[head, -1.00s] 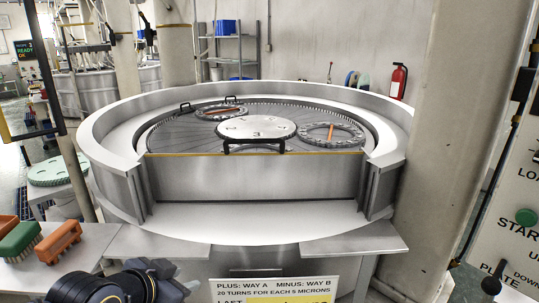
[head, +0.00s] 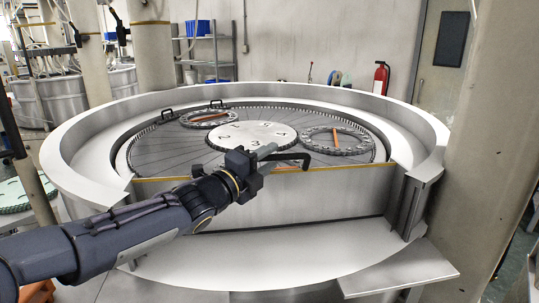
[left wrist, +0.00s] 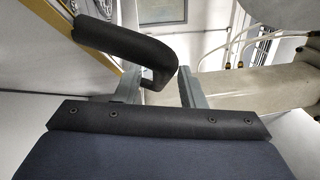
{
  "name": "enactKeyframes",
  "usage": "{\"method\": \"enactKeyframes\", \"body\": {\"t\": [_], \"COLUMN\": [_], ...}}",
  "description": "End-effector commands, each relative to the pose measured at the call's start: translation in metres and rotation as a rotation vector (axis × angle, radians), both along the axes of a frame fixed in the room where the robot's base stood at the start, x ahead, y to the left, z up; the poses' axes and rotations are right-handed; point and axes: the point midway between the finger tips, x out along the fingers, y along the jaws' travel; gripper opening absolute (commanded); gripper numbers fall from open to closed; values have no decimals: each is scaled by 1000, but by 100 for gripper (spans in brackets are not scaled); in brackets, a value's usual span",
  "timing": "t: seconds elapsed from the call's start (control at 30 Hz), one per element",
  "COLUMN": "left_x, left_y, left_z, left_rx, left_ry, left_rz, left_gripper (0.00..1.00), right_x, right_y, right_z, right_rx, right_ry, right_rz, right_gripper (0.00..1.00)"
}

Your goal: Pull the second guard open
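The guard (head: 330,192) is a grey metal panel across the front opening of the round lapping machine, with a yellow top edge and a black handle (head: 293,158). It stands upright across the opening. My left gripper (head: 268,153) reaches over from the left to the handle. In the left wrist view the black handle (left wrist: 115,38) bends down at its end, which shows at the gap between the fingertips (left wrist: 160,85). The fingers stand apart, and I see no clear grip. My forearm hides the guard's left part. My right gripper is in neither view.
The machine's wide grey rim (head: 75,165) surrounds the plate, which bears a white numbered disc (head: 250,132) and toothed rings (head: 336,141). Two small black handles stand at the back. A thick pillar (head: 482,150) is close on the right.

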Motion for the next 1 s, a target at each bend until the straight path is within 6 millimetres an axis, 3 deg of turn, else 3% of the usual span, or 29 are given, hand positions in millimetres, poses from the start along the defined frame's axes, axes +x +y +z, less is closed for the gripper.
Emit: {"method": "enactKeyframes", "body": {"t": [0.37, 0.67, 1.0], "left_x": [8, 8, 7], "left_y": [-5, -5, -5], "left_z": [1, 0, -1], "left_rx": [-1, -1, -1], "left_ry": [2, 2, -1], "left_rz": [2, 2, 2], "left_gripper": [36, 0, 0], "right_x": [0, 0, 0], "right_y": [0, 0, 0], "right_z": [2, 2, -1], "right_rx": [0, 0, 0], "right_ry": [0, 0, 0], "right_rz": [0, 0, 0], "right_gripper": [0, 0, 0]}}
